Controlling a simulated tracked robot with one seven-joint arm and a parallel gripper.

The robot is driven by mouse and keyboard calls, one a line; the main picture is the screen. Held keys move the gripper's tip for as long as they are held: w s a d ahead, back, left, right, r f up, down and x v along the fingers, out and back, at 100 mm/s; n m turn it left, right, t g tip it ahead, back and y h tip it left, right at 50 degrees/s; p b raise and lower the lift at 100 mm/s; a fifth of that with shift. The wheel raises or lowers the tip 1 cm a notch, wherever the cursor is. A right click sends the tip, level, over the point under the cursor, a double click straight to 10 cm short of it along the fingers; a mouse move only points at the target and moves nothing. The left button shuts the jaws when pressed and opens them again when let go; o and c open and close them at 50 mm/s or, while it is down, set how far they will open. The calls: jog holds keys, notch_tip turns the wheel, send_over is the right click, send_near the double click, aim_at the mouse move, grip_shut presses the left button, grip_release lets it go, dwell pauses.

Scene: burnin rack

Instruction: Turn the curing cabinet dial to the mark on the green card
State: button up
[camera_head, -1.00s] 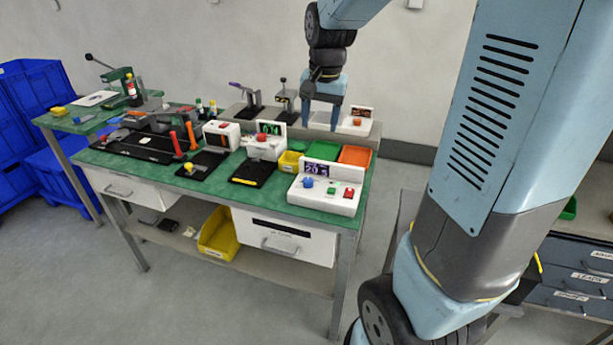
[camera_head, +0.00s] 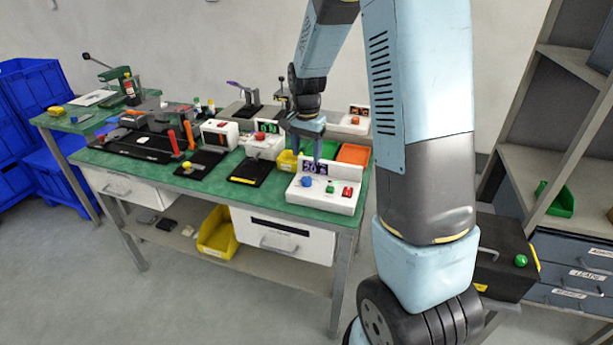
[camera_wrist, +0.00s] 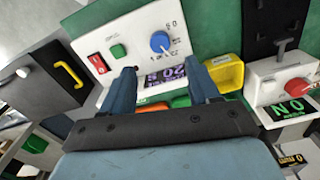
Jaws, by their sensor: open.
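A white box (camera_head: 335,200) stands at the front right of the green bench, with a blue dial (camera_head: 307,182), a green button and a red switch. A purple display (camera_head: 314,167) at its back is partly covered by my gripper. In the wrist view the blue dial (camera_wrist: 160,42) shows a white pointer line and printed marks around it. I cannot tell which box is the curing cabinet, and I cannot make out a green card. My gripper (camera_head: 306,150) is open and empty above the back of this box, its fingers (camera_wrist: 162,88) apart from the dial.
A white box with a red knob (camera_head: 263,140) and green display stands to the left, another (camera_head: 352,122) behind. Yellow (camera_head: 287,161) and orange (camera_head: 354,154) bins sit close by. A black box (camera_head: 503,255) and shelving stand right of the bench.

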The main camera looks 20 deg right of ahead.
aim_at(306, 178)
notch_tip(306, 178, down, 9)
jog(key=shift+f, duration=0.15)
jog(key=shift+c, duration=0.2)
jog(key=c, duration=1)
jog(key=shift+n, duration=0.3)
jog(key=n, duration=0.4)
jog(key=shift+n, duration=2.6)
jog(key=shift+w, duration=0.1)
